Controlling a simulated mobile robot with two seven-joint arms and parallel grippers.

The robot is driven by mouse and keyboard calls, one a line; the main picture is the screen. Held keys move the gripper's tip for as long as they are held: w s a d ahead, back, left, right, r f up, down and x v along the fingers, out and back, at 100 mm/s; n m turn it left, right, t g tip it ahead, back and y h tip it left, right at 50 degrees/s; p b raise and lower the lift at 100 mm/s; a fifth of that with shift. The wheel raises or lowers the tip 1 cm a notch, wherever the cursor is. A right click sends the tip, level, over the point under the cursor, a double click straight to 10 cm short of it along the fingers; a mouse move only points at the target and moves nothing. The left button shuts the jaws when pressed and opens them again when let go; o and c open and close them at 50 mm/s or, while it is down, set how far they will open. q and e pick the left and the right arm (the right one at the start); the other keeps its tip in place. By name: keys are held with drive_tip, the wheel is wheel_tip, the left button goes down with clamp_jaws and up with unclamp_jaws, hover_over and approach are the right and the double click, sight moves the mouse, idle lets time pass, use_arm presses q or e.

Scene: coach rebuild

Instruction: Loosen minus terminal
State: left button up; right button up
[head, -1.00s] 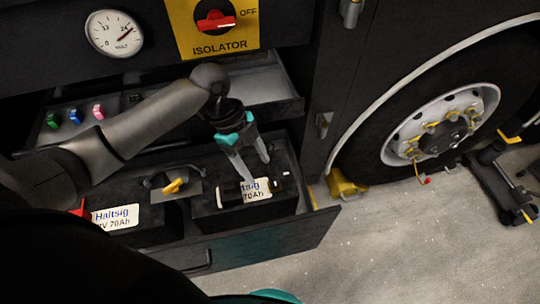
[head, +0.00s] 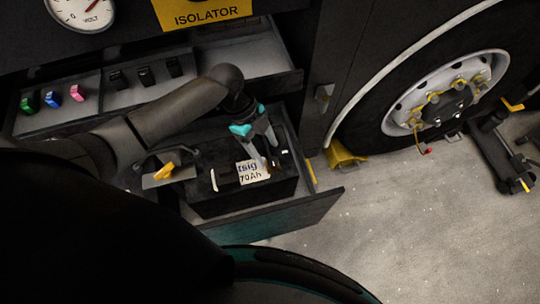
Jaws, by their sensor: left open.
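A black battery (head: 240,200) with a white label (head: 250,175) sits in the pulled-out drawer. My left gripper (head: 269,163) is open, with its fingers pointing down over the battery's right end, close to the label's right edge. A small pale mark (head: 285,152) shows just right of the fingers. The minus terminal cannot be told clearly; the fingers may cover it, and contact cannot be judged. A yellow handle (head: 164,172) on a metal bracket stands left of the battery. My right gripper is not in view.
The open drawer's front panel (head: 270,216) juts over the grey floor (head: 400,210). Above is a shelf (head: 265,88) with green, blue and pink connectors (head: 52,94) and black switches. A wheel (head: 445,100) and yellow chock (head: 343,157) stand right.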

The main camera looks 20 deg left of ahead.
sight(272, 161)
use_arm(q)
drive_tip(key=shift+x, duration=1.9)
clamp_jaws()
